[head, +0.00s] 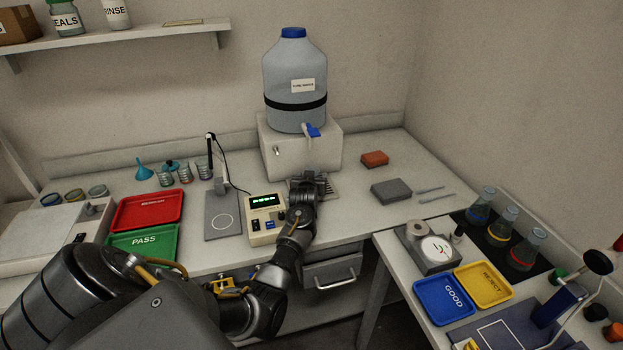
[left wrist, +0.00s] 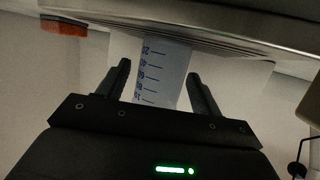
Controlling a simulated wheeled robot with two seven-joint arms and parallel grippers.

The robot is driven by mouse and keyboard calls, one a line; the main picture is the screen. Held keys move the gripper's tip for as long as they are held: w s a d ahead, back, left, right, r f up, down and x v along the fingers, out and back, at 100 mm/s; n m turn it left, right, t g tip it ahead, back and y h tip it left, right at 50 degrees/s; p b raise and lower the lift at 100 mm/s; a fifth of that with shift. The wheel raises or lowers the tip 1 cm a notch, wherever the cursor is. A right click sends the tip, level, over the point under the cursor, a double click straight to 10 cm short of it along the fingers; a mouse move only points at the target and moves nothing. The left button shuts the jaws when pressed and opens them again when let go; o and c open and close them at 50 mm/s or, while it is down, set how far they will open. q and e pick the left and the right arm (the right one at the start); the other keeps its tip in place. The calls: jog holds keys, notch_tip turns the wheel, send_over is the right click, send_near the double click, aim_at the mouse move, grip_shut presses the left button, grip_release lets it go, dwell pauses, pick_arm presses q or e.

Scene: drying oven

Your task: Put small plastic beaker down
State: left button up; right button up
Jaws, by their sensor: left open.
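The small plastic beaker (left wrist: 163,68) is translucent with blue graduation marks. In the left wrist view it stands between the fingers of my left gripper (left wrist: 159,80), its base at the slotted metal drip tray (left wrist: 250,50); that view is upside down. My left gripper is open, with a gap showing on either side of the beaker. In the head view my left gripper (head: 309,184) is at the drip tray (head: 331,188) below the carboy's blue tap (head: 311,130), and hides the beaker. My right gripper is not in view.
The carboy (head: 296,75) stands on a white block (head: 290,160) behind the gripper. A beige meter (head: 265,222) is close on the left, with a grey plate and probe stand (head: 223,215) beyond. A grey block (head: 391,190) and red block (head: 375,159) lie to the right.

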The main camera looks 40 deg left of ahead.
pick_arm(q)
jog(key=shift+s+d+f, duration=0.15)
jog(key=shift+d+f, duration=0.05)
jog(key=shift+f, duration=0.6)
jog(key=shift+r+p, duration=0.3)
jog(key=shift+r, duration=0.1)
jog(key=shift+s+d, duration=0.15)
jog(key=v, duration=0.3)
jog(key=r+v, duration=0.1)
jog(key=v, duration=0.7)
jog(key=shift+s+r, duration=0.1)
jog(key=shift+r, duration=0.1)
jog(key=shift+r, duration=0.1)
